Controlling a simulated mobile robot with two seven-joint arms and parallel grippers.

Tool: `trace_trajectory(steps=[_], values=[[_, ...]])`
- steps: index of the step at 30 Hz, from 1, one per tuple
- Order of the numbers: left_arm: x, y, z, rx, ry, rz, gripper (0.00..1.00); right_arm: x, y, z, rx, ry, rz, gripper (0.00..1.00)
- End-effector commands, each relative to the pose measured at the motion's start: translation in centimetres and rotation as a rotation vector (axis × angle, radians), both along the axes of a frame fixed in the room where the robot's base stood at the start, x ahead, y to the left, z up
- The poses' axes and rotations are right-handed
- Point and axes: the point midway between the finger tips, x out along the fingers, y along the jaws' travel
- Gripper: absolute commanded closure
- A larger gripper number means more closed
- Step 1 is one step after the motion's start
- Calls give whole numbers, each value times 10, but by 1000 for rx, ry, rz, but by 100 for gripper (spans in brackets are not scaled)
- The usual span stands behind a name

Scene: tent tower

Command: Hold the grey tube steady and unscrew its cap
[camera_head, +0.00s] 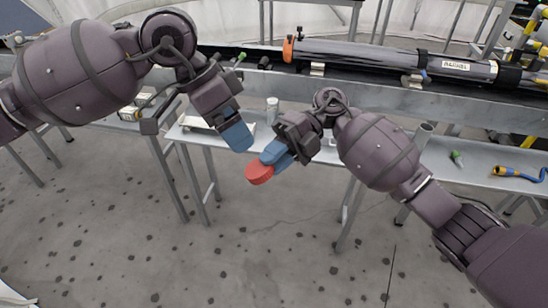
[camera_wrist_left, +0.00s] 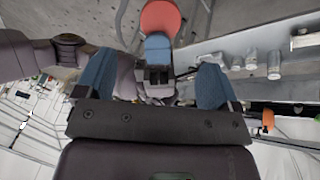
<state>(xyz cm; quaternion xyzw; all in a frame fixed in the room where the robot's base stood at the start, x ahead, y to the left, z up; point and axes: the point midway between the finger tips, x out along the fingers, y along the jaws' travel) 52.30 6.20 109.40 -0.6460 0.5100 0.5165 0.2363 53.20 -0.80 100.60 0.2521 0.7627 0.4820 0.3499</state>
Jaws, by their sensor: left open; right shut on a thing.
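The long grey tube (camera_head: 385,55) lies across the rail at the top right of the head view, with a label and dark bands. An orange fitting (camera_head: 288,49) is at its left end; an orange piece also shows at the right edge of the left wrist view (camera_wrist_left: 267,121). My right gripper (camera_head: 272,160) is shut on a red round cap (camera_head: 259,174), held in the air over the floor in front of the bench. My left gripper (camera_head: 237,138) is open and empty, up and left of the cap. The wrist view shows its blue fingers apart, with the red cap (camera_wrist_left: 160,17) beyond.
A grey metal bench (camera_head: 480,168) runs behind my grippers. A small metal cylinder (camera_head: 272,108) stands on it behind them. A green-tipped piece (camera_head: 456,158) and a yellow and blue tool (camera_head: 515,172) lie at the right. The floor in front is clear.

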Motion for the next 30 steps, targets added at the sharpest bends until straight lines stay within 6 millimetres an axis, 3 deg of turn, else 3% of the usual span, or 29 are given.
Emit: trace_trajectory(steps=[6,10,14,21,30], values=[[1,8,17,0,0,1,13,0,0,0,0,0,0,100],[-1,13,8,1,25,7,13,0,0,0,0,0,0,100],[-12,18,-25,-2,104,20,13,0,0,0,0,0,0,100],[-56,17,-104,-66,325,46,13,0,0,0,0,0,0,100],[-126,4,-164,-248,640,98,13,0,0,0,0,0,0,100]])
